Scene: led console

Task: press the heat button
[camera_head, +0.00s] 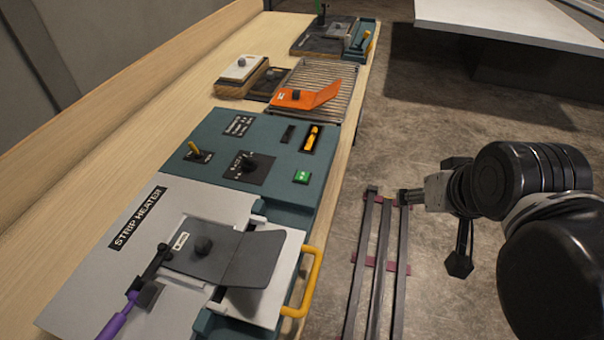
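A green button (302,177) sits near the right front edge of the teal control panel (225,200); the marking on it is too small to read. A black knob (249,163) on a dark plate and a yellow-orange toggle (194,148) are left of it. A dark slot with a yellow-orange lever (312,138) is just behind it. My gripper (410,197) is right of the bench, over the floor, apart from the panel and the button. Its fingers show too small and dark to tell open from shut. I see nothing held.
The strip heater (125,225), with a grey flap (250,258), yellow handle (313,285) and purple-handled lever (118,318), is nearest. A wire rack (345,85) with an orange piece (308,96) stands behind the panel. Dark rails (377,260) are on the floor. Open space separates gripper and bench.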

